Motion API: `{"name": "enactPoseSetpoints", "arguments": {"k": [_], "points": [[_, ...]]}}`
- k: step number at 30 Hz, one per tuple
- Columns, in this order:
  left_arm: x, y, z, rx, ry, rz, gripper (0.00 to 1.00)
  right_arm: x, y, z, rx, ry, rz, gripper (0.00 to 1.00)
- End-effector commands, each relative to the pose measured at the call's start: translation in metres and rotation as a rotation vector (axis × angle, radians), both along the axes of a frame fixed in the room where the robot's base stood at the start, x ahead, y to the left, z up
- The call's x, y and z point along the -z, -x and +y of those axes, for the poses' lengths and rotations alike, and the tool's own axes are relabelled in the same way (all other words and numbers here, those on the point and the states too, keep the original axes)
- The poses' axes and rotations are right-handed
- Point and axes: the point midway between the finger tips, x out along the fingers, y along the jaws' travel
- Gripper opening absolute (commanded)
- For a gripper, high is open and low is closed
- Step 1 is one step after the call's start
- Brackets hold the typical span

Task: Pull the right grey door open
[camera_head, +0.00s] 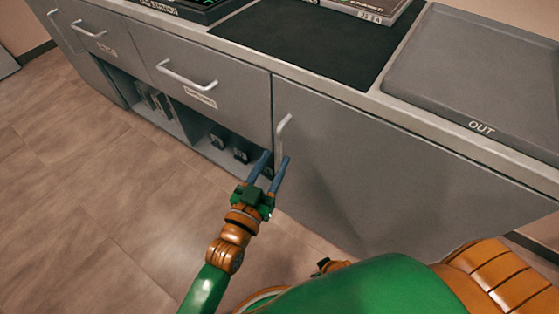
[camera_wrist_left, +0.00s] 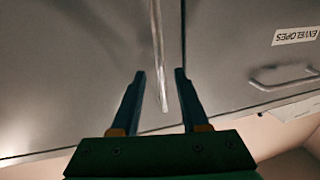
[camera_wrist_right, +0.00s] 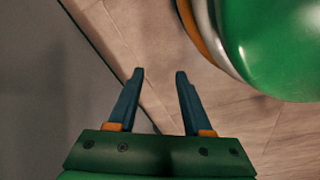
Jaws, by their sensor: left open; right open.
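The right grey door (camera_head: 370,170) is shut, with a pale vertical bar handle (camera_head: 282,135) near its left edge. My left gripper (camera_head: 276,156) is open at the lower end of this handle. In the left wrist view the handle (camera_wrist_left: 157,50) runs down between the two open fingers (camera_wrist_left: 160,72), and neither finger visibly presses on it. How deep it sits between them is hard to tell. My right gripper (camera_wrist_right: 160,73) is open and empty in the right wrist view, above the floor. In the head view it is hidden.
Left of the door are a drawer with a bar handle (camera_head: 186,76) and an open shelf (camera_head: 215,150) holding dark items. A grey tray marked OUT (camera_head: 480,75) and a black mat (camera_head: 310,40) lie on the counter. The wooden floor (camera_head: 90,200) in front is clear.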

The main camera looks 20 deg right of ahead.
Motion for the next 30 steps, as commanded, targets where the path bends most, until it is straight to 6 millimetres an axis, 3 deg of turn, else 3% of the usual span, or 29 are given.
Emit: {"name": "enactPoseSetpoints", "arguments": {"k": [6,15,16,21,30], "points": [[0.002,-0.026,-0.022,-0.002,0.001,0.001,0.45,-0.012,-0.019,0.006,0.003,-0.01,-0.018,0.5],[0.0,-0.03,-0.025,-0.002,-0.002,0.004,0.45,-0.019,-0.022,0.007,0.004,-0.01,-0.018,0.5],[0.0,-0.03,-0.025,-0.002,-0.002,0.004,0.42,-0.019,-0.022,0.007,0.004,-0.01,-0.018,0.5],[0.001,-0.03,-0.025,-0.002,-0.002,0.004,0.0,-0.018,-0.022,0.007,0.004,-0.01,-0.018,0.5],[0.001,-0.03,-0.025,-0.002,-0.003,0.004,0.0,-0.018,-0.021,0.007,0.005,-0.009,-0.017,0.5]]}}
